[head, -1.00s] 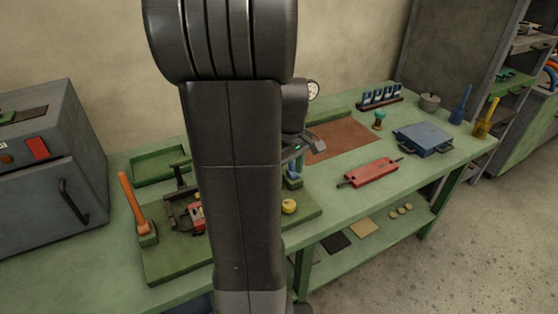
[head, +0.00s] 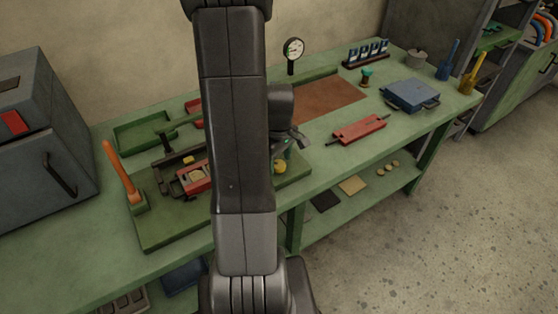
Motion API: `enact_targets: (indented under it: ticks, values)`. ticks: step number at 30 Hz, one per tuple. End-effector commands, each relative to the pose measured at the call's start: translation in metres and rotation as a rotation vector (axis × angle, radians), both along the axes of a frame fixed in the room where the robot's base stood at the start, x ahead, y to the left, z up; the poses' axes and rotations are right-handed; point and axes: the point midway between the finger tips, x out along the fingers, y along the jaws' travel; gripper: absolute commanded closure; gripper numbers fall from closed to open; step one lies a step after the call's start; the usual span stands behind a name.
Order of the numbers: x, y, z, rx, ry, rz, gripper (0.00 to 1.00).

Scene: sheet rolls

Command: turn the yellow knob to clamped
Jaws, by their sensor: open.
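The yellow knob (head: 280,168) is a small round piece at the right end of the green base plate (head: 158,235) on the workbench. My arm hides part of its left side. My gripper (head: 299,140) shows just right of my arm, above and slightly right of the knob in the picture. It is open and looks apart from the knob, though the depth between them is hard to judge. My arm covers the middle of the plate. The knob's pointer or marking is too small to read.
On the plate stand an orange-handled lever (head: 121,170) and a red block (head: 196,179). A dial gauge (head: 293,50) stands behind. A red roller-like piece (head: 359,130) and a blue box (head: 411,95) lie to the right. Bare green bench shows along the front right.

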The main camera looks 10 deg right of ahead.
Motion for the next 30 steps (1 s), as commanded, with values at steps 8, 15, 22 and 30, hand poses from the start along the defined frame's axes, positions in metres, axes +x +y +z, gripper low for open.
enact_targets:
  ticks: [8, 15, 22, 30]
  values:
    - [-0.0003, 0.0000, -0.0079, 0.000, 0.000, 0.000, 0.41]
    - [-0.0001, 0.0000, -0.0076, 0.000, 0.000, 0.000, 0.58]
    - [-0.0001, 0.0000, -0.0074, 0.000, 0.000, -0.001, 0.85]
    - [0.0001, 0.0001, -0.0079, 0.000, -0.001, -0.050, 0.85]
